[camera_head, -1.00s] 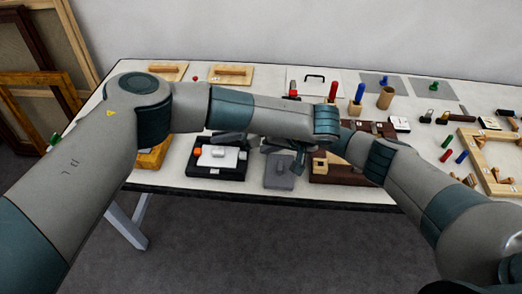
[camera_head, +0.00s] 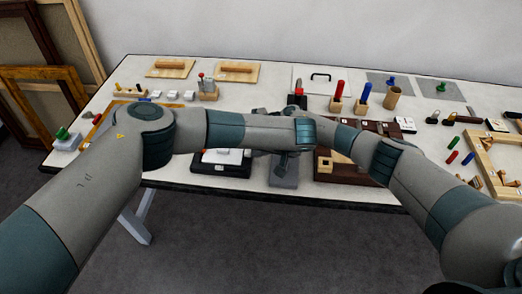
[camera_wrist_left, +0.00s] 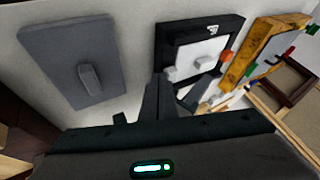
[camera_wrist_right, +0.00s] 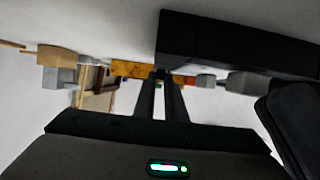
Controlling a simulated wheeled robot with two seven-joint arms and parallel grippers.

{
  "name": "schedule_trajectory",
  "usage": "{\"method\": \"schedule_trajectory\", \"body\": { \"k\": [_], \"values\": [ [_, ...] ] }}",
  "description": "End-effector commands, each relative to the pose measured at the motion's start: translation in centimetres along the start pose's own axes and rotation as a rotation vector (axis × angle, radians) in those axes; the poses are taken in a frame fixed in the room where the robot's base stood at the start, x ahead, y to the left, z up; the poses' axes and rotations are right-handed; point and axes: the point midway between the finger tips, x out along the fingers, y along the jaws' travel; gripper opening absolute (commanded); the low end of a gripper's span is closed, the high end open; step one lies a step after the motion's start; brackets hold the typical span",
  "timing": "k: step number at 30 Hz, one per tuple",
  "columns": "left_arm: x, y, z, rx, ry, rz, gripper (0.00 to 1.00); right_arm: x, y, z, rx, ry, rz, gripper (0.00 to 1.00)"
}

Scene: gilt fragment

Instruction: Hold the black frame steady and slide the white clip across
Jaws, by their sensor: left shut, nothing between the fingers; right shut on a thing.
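The black frame (camera_head: 222,170) lies at the table's front edge in the head view, its far part hidden by my left forearm. In the left wrist view the frame (camera_wrist_left: 200,25) surrounds a white panel, with a pale clip (camera_wrist_left: 182,72) and an orange block at its edge. My left gripper (camera_wrist_left: 172,84) is shut and empty, its fingers in front of the frame's near side; contact cannot be told. My right gripper (camera_wrist_right: 161,84) is shut at a dark part of the frame (camera_wrist_right: 235,42), which looms large in the right wrist view. Both hands are mostly hidden in the head view.
A grey plate with a knob (camera_wrist_left: 75,60) lies beside the black frame. A yellow wooden frame (camera_wrist_left: 262,45) lies on its other side. My two forearms cross closely above the table.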

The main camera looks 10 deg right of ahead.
Motion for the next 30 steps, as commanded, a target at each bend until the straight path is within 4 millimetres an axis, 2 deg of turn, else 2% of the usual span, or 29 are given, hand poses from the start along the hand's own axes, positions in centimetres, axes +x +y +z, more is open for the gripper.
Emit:
{"method": "schedule_trajectory", "body": {
  "k": [6, 12, 22, 30],
  "values": [
    [0.0, -0.1, 0.0, 0.000, 0.000, -0.001, 0.00, 0.0, 0.0, 0.0, 0.000, 0.000, 0.000, 0.00],
    [0.6, -1.3, -0.1, 0.000, 0.001, -0.003, 0.00, 0.0, 0.0, 0.0, 0.000, 0.000, 0.000, 0.00],
    [0.6, -1.3, -0.1, -0.001, 0.001, -0.002, 0.00, 0.0, 0.0, 0.0, 0.000, 0.000, 0.000, 0.00],
    [-0.8, -1.3, -0.1, 0.000, 0.001, 0.000, 0.00, 0.0, 0.0, 0.0, 0.000, 0.000, 0.000, 0.00]
  ]
}}
